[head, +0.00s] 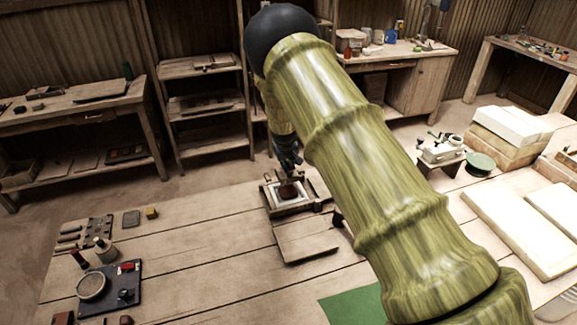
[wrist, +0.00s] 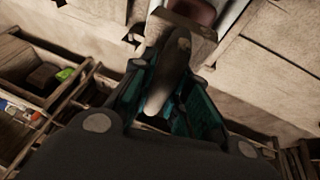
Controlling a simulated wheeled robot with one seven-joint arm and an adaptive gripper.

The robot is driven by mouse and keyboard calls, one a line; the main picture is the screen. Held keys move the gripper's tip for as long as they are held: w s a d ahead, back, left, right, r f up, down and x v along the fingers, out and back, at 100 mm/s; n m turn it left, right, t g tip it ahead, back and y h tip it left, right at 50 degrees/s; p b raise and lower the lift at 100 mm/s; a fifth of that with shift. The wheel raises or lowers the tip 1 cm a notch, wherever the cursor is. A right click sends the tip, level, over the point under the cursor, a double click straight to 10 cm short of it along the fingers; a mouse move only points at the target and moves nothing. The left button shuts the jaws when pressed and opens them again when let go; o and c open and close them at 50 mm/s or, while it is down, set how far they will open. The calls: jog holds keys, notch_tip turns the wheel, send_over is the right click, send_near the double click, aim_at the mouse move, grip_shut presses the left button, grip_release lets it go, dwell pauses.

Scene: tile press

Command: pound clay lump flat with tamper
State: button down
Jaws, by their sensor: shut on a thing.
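A dark red-brown clay lump (head: 289,191) sits in the pale-lined square recess of the wooden tile press (head: 273,203) on the plank table. Part of the lump also shows at the top of the wrist view (wrist: 198,9). My gripper (head: 288,157) is over the press, pointing down. In the wrist view its teal-lined fingers (wrist: 168,92) are shut on the rounded wooden handle of the tamper (wrist: 172,68). The tamper's flat head (wrist: 186,22) is beside or over the lump; I cannot tell whether they touch. In the head view the tamper is mostly hidden by my gripper.
At the front left are a dark board (head: 108,292) with a round dish and a tool rack (head: 97,231). A green mat (head: 352,308) lies at the front, partly behind my arm. White slabs (head: 520,228) lie at the right. The left-middle planks are clear.

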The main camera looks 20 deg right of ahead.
dwell(0.3)
notch_tip(320, 180, down, 7)
jog(key=b, duration=0.4)
jog(key=shift+f, duration=0.1)
jog(key=shift+s+r, duration=0.1)
jog(key=shift+r, duration=0.45)
notch_tip(320, 180, up, 6)
jog(key=p, duration=0.3)
jog(key=shift+r, duration=0.15)
jog(key=shift+f, duration=0.2)
jog(key=shift+s+d+f, duration=0.15)
jog(key=shift+s+d, duration=0.2)
jog(key=shift+d, duration=0.1)
